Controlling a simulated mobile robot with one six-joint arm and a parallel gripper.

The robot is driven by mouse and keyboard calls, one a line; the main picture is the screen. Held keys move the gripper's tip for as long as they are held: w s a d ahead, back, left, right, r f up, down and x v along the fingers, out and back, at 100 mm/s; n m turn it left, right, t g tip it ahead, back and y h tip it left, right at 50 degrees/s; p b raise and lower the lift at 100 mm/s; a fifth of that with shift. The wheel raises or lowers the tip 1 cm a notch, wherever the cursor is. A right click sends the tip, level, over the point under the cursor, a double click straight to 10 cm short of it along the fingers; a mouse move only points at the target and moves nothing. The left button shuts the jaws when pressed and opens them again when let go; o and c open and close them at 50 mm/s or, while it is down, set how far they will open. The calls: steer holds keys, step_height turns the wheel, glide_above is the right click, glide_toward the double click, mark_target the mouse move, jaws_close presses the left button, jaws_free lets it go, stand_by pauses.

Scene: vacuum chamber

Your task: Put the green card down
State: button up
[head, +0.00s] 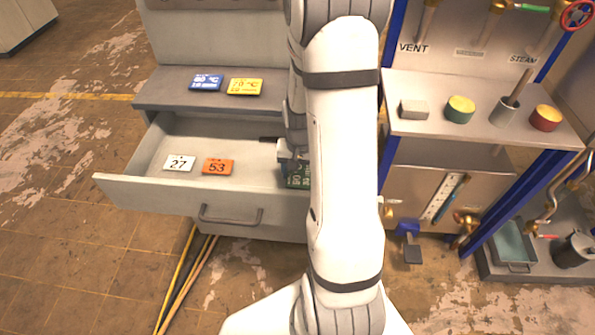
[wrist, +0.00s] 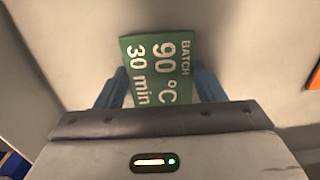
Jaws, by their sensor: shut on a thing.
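The green card (wrist: 158,68) reads "BATCH 90 °C 30 min" in the wrist view. My gripper (wrist: 160,88) is shut on it, with a blue finger at each side of the card. In the head view the green card (head: 297,176) shows partly, beside my arm, at the right part of the open drawer (head: 150,200). My gripper (head: 291,152) is mostly hidden there by my arm. I cannot tell whether the card touches the drawer floor.
A white card "27" (head: 179,163) and an orange card "53" (head: 217,167) lie in the drawer. A blue card (head: 206,83) and a yellow card (head: 244,87) lie on the ledge above. Drawer floor between the orange card and my gripper is clear.

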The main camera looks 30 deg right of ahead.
mark_target(299, 174)
steer(key=shift+f, duration=0.2)
steer(key=o, duration=0.9)
steer(key=shift+o, duration=0.2)
steer(key=shift+r, duration=0.15)
step_height(299, 174, up, 12)
steer(key=p, duration=0.1)
steer(key=s+a+r+n+t, duration=0.2)
steer(key=s+a+r+n, duration=0.4)
steer(key=s+a+r, duration=0.4)
steer(key=s+a, duration=0.2)
steer(key=a, duration=0.1)
steer(key=shift+n, duration=0.4)
